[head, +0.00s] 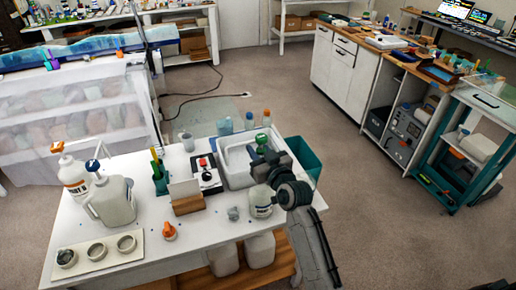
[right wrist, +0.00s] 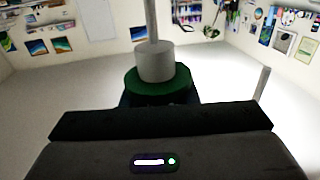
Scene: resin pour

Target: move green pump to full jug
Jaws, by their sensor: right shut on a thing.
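The green pump (head: 262,139) is held by my right gripper (head: 265,153), which is shut on it above the front edge of the white tub. In the right wrist view its green collar (right wrist: 158,82) and pale stem show above the dark jaws. A labelled white jug (head: 260,207) stands on the table just below my right wrist; its top is partly hidden by my arm. A white jug with an orange pump (head: 72,178) and a large pale jug with a blue top (head: 113,203) stand at the left. I cannot tell how full any jug is. My left gripper is out of view.
The white tub (head: 233,170) stands at the table's right, with a teal bin (head: 304,160) beyond it. A wooden block holder (head: 188,204), an orange-topped item (head: 169,231) and a tray of cups (head: 98,251) occupy the table. Two containers (head: 223,258) sit on the lower shelf.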

